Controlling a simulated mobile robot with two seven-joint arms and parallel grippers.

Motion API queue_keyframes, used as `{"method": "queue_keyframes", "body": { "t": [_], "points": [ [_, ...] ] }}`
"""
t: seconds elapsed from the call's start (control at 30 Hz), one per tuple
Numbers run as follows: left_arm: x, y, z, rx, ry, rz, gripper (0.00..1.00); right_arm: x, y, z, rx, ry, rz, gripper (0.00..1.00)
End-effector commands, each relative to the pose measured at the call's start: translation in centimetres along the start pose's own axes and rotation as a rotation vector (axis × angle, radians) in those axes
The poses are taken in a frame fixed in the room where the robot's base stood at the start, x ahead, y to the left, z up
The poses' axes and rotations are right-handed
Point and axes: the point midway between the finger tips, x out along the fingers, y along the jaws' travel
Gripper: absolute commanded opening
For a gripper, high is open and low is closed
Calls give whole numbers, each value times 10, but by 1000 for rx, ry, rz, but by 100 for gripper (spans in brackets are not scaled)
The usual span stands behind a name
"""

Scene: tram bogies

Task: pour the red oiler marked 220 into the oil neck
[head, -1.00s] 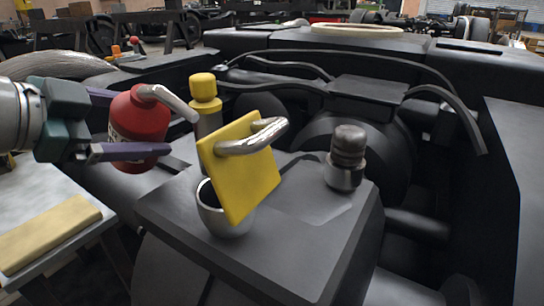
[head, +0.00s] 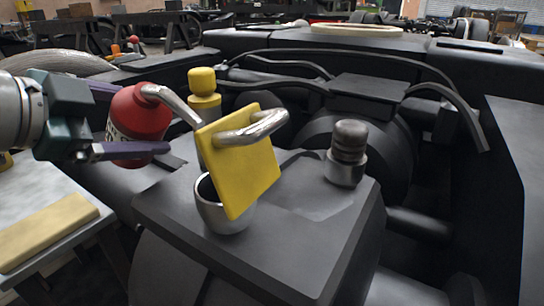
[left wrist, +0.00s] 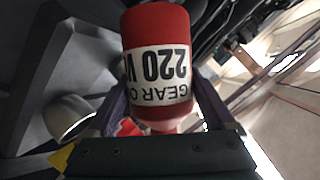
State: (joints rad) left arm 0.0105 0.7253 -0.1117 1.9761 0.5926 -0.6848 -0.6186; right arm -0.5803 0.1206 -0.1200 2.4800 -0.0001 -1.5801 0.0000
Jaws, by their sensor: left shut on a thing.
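My left gripper (head: 135,122) is shut on the red oiler (head: 138,125), its fingers on either side of the body. The oiler's silver spout points right and down, its end beside the yellow flap's left edge. In the left wrist view, the oiler (left wrist: 158,28) shows a white label reading "GEAR O…" and "220 V…", upside down. The oil neck (head: 222,217) is a silver open cup on the dark housing, below and right of the oiler. A yellow square flap (head: 242,175) with a silver ring handle stands tilted over it and hides part of its mouth. My right gripper is not in view.
A yellow-capped post (head: 202,80) stands behind the neck. A silver fitting with a dark ribbed cap (head: 348,150) stands to the right on the dark housing (head: 280,240). Black hoses arch behind. A table with a tan pad (head: 45,232) is at the lower left.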

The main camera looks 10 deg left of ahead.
Motion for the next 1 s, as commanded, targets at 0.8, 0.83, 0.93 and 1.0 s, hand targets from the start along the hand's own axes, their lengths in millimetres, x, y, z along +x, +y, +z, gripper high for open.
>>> {"method": "queue_keyframes", "body": {
  "t": [0.8, 0.83, 0.93, 1.0],
  "points": [
    [1, 2, 0, 90, -19, -41, 0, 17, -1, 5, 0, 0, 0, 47],
    [1, 2, 0, 92, -19, -42, 0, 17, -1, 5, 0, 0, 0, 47],
    [1, 1, 0, 98, -21, -45, 0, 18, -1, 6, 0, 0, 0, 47],
    [1, 1, 0, 102, -22, -46, 0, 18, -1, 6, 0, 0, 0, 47]
  ]
}}
